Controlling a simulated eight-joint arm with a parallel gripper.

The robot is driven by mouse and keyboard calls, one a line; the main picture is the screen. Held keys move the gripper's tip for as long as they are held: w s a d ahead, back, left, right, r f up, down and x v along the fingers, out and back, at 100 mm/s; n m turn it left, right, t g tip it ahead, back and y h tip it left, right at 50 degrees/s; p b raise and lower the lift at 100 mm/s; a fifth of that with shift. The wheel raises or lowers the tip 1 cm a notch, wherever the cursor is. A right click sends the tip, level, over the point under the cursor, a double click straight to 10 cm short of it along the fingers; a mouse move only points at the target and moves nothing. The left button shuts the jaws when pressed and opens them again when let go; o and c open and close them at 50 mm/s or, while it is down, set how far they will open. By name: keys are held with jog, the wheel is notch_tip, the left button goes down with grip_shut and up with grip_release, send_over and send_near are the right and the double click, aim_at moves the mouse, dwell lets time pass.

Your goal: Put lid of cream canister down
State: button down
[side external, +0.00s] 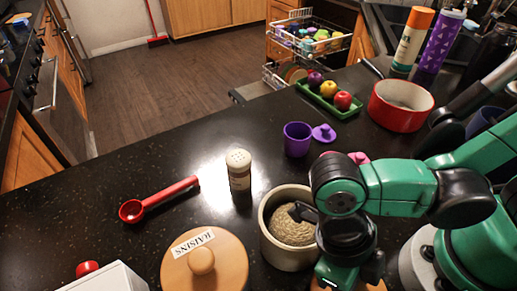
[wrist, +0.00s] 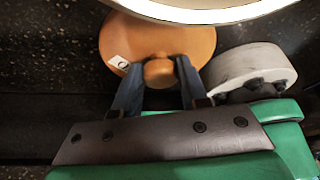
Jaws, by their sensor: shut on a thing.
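The cream canister (side external: 270,236) stands open on the dark counter, with brown grainy contents showing. Its pale rim also shows at the top of the wrist view (wrist: 222,14). The round wooden lid (wrist: 128,38) has a knob and a small white label patch. My gripper (wrist: 160,75) is shut on the lid's knob, one finger on each side. In the side view my gripper (side external: 345,272) is at the bottom, right of the canister, and hides most of the lid. A sliver of lid (side external: 376,286) shows beside it. I cannot tell whether the lid touches the counter.
A lidded canister labelled RAISINS (side external: 237,270) stands left of the open canister. A shaker (side external: 239,172), red scoop (side external: 158,198), purple cup (side external: 297,140) and red pot (side external: 398,112) are also on the counter. A green fruit tray (side external: 318,98) is farther back.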

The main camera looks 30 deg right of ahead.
jog(key=shift+f, duration=1.6)
jog(key=shift+c, duration=2.4)
grip_release()
jog(key=shift+r, duration=0.1)
